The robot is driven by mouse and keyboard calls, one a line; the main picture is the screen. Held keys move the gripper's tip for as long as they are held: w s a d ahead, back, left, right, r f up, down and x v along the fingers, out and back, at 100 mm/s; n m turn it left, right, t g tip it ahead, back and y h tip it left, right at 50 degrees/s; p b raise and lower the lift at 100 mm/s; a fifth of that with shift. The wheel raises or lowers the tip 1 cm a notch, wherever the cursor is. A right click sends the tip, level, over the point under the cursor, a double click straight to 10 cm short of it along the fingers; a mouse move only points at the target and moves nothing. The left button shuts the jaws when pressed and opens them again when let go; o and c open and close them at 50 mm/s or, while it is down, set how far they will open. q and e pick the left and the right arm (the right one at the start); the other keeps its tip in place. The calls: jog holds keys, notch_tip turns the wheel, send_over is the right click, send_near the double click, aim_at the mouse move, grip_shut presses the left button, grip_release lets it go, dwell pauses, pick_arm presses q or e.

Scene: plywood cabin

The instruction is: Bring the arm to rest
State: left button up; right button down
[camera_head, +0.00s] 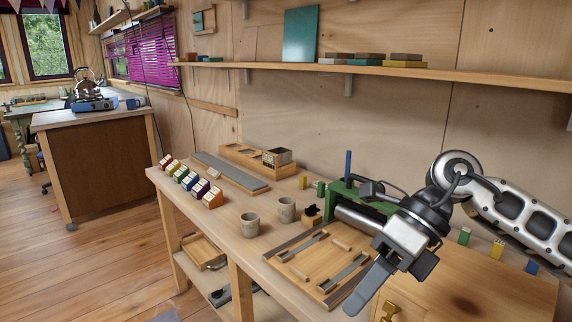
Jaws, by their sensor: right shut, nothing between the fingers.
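My right arm comes in from the right edge of the head view. Its gripper (368,287) points down and left, with its fingers together and nothing visible between them. It hangs in front of the right end of a wooden tray (312,267) that holds metal bars and small wooden pegs. Whether the fingertips touch the tray or bench cannot be told. The arm and gripper hide part of a green machine with a grey roller (362,218). My left gripper is not in view.
On the workbench (215,232) stand two speckled cups (287,209), a row of coloured blocks (190,180) and a grey slab (230,171). Small coloured blocks (497,249) stand beneath my right arm. A wall shelf (400,72) runs above. The floor at left is mostly clear.

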jog(key=s+a+r+m+y, duration=0.25)
jog(key=a+m+y, duration=0.25)
jog(key=a+y, duration=0.55)
jog(key=w+d+f+m+t+h, duration=0.35)
jog(key=f+m+t, duration=0.35)
jog(key=m+t, duration=0.6)
jog(key=w+d+f+m+t+h, duration=0.2)
jog(key=d+f+m+t+h, duration=0.45)
jog(key=m, duration=1.05)
jog(key=s+d+f+m+g+h, duration=0.2)
jog(key=s+f+m, duration=0.2)
jog(key=f, duration=0.5)
jog(key=s+d+f+m+g+h, duration=0.2)
jog(key=s+f+m+g+h, duration=0.1)
jog(key=s+f, duration=0.5)
notch_tip(320, 180, down, 2)
jog(key=shift+s+d+f+m, duration=0.15)
jog(key=shift+s+d+m, duration=0.1)
jog(key=shift+m, duration=0.55)
